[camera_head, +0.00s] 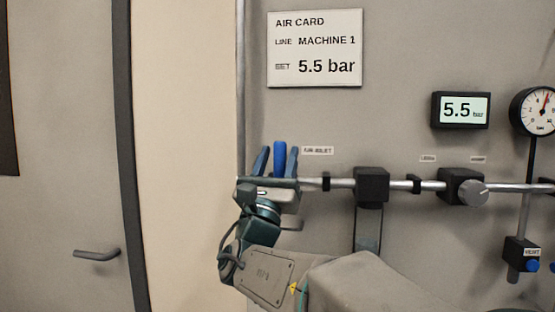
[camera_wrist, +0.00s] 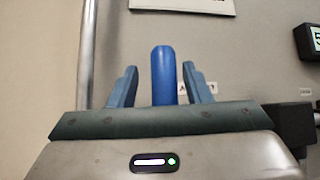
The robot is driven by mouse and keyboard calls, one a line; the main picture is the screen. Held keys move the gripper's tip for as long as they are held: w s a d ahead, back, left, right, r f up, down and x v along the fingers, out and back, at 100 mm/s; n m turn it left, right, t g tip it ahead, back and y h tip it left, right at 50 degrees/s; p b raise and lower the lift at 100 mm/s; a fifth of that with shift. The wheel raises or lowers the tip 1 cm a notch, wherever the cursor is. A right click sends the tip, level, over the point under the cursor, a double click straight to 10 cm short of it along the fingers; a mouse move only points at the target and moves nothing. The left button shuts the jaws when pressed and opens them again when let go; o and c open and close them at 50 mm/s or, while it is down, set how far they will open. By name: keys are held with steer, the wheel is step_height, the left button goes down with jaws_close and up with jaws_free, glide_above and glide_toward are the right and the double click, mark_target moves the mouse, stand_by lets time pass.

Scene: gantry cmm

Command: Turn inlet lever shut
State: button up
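The blue inlet lever (camera_head: 279,158) stands upright at the left end of the horizontal air pipe, beside the "AIR INLET" label. It also shows in the wrist view (camera_wrist: 163,75), standing upright between the two fingers. My gripper (camera_head: 275,160) is open around the lever, with one blue-grey finger on each side. The lever's base and valve body are hidden behind my gripper.
The pipe (camera_head: 342,184) runs right to a black block (camera_head: 371,186) and a regulator with a grey knob (camera_head: 472,193). A display (camera_head: 460,110) reads 5.5 bar, beside a round gauge (camera_head: 538,110). A vertical pipe (camera_wrist: 87,55) stands left of my gripper. A card (camera_head: 315,48) hangs above.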

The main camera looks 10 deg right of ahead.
steer(key=shift+d, duration=0.1)
steer(key=b+v, duration=0.3)
steer(key=v, duration=1)
steer(key=shift+s+f, duration=0.25)
steer(key=shift+s, duration=0.05)
